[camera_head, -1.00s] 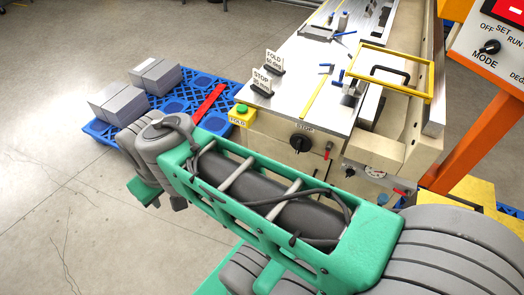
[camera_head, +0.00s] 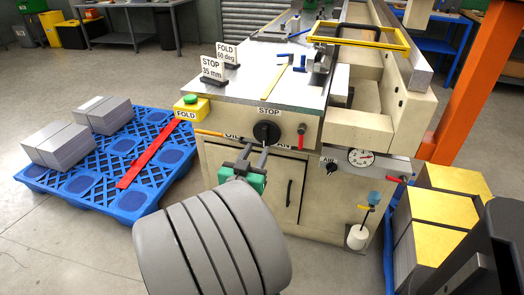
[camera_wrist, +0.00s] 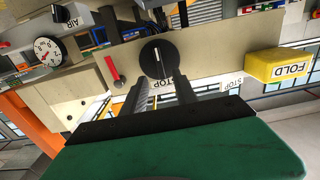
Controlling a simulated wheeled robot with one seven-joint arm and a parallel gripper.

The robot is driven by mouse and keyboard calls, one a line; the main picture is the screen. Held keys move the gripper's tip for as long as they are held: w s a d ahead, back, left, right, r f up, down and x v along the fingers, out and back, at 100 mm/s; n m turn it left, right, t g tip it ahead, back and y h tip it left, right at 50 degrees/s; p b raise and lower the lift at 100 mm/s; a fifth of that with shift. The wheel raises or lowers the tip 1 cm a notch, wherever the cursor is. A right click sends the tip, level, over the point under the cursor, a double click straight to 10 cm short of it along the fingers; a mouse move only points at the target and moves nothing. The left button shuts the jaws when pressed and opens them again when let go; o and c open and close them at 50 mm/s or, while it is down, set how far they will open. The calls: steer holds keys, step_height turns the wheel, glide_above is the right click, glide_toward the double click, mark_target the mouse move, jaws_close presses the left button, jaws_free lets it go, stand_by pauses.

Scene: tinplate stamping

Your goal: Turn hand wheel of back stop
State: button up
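A yellow FOLD button box (camera_head: 189,107) is left of the knob. A red-handled lever (camera_head: 301,130) sits close on its right. A gauge (camera_head: 361,157) is further right. A blue pallet (camera_head: 100,190) with grey stacks lies left.

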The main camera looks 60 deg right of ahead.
mark_target(264, 136)
steer(key=d, duration=0.4)
steer(key=w+d, duration=0.1)
steer(key=d, duration=0.1)
steer(key=shift+d+p, duration=0.2)
steer(key=shift+p, duration=0.15)
steer(key=shift+c, duration=0.3)
jaws_close()
